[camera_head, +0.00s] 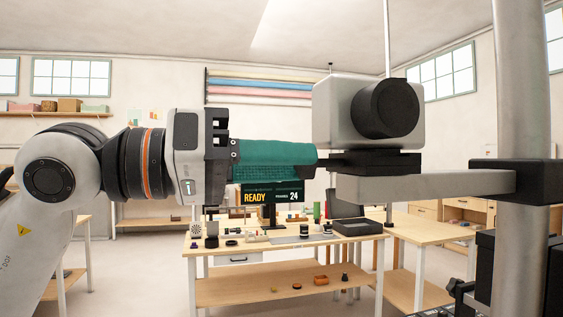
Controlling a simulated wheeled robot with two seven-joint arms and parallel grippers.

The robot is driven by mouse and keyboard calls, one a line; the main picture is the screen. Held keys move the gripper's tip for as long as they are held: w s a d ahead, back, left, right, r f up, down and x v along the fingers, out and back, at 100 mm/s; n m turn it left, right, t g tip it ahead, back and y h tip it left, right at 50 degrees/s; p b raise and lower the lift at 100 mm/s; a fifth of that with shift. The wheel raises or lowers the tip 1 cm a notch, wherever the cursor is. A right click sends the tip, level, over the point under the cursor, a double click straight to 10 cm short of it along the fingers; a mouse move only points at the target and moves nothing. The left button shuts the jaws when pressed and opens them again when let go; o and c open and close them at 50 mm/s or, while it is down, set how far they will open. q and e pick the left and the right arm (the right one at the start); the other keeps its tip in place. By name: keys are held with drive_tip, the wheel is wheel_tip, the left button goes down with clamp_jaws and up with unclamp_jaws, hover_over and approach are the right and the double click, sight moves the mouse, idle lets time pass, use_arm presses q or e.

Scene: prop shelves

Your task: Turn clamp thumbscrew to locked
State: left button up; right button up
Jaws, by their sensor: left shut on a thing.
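My left gripper (318,156) comes in level from the left with its green fingers shut. Their tips meet the left end of a thin black clamp plate (385,161). The thumbscrew is hidden at or between the tips, so its turn position cannot be read. The plate lies under a grey box-shaped camera (330,112) with a round black lens (390,108). It rests on a black block above a grey support arm (440,185), which a black collar (535,187) joins to an upright metal pole (522,80). My right gripper is not in view.
Behind stands a wooden table (290,290) with small parts and a dark display (272,194) reading "READY" and 24. Dark equipment (495,275) stands at the lower right beside the pole. Open air lies above and below my left gripper.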

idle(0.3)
use_arm(q)
drive_tip(key=o, duration=1)
wheel_tip(320, 180, up, 10)
drive_tip(key=shift+f+p, duration=0.1)
drive_tip(key=shift+p, duration=0.5)
